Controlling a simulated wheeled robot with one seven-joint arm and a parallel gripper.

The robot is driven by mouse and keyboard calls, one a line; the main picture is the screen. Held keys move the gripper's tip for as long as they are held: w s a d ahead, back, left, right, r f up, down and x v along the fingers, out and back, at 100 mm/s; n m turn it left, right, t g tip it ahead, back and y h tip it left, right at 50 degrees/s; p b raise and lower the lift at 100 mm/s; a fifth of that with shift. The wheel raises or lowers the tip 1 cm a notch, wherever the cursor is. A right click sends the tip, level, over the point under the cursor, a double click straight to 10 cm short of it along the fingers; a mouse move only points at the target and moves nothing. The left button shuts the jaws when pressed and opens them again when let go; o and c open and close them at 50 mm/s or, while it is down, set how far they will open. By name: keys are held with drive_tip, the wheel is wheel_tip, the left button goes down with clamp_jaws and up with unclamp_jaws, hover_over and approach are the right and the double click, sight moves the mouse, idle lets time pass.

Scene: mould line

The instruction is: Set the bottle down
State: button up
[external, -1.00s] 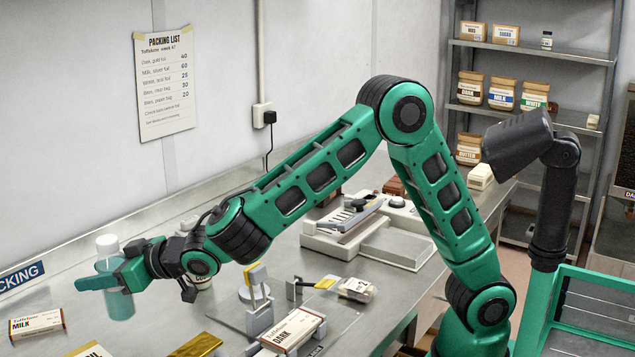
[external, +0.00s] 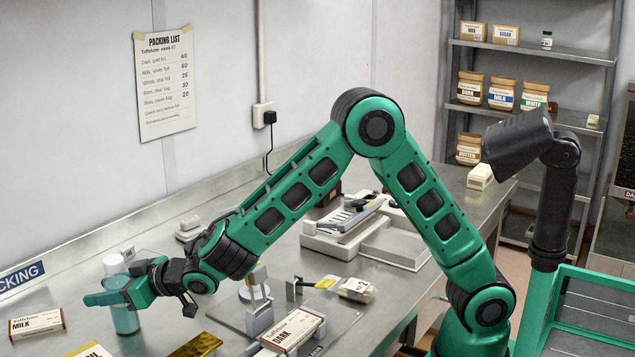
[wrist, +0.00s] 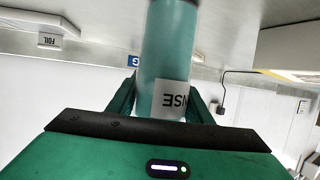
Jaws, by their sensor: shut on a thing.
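The bottle (external: 124,319) is teal with a pale cap and stands upright at the left of the external view. My gripper (external: 112,290) is shut on it, with a green finger across its side. In the wrist view the same bottle (wrist: 168,55) fills the space between my two fingers, and part of a white label shows. The bottle's base is low over the steel bench (external: 185,285); I cannot tell whether it touches.
A milk chocolate box (external: 37,323) lies left of the bottle. A gold bar (external: 197,346) and a dark chocolate box (external: 293,330) lie to the right. Bare bench lies around the bottle.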

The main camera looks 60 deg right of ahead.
drive_tip(key=shift+f, duration=0.1)
drive_tip(key=o, duration=1.3)
drive_tip(key=shift+s+r, duration=0.2)
drive_tip(key=shift+r, duration=0.05)
drive_tip(key=v, duration=1.1)
drive_tip(key=shift+s+d, duration=0.15)
drive_tip(key=shift+s, duration=0.15)
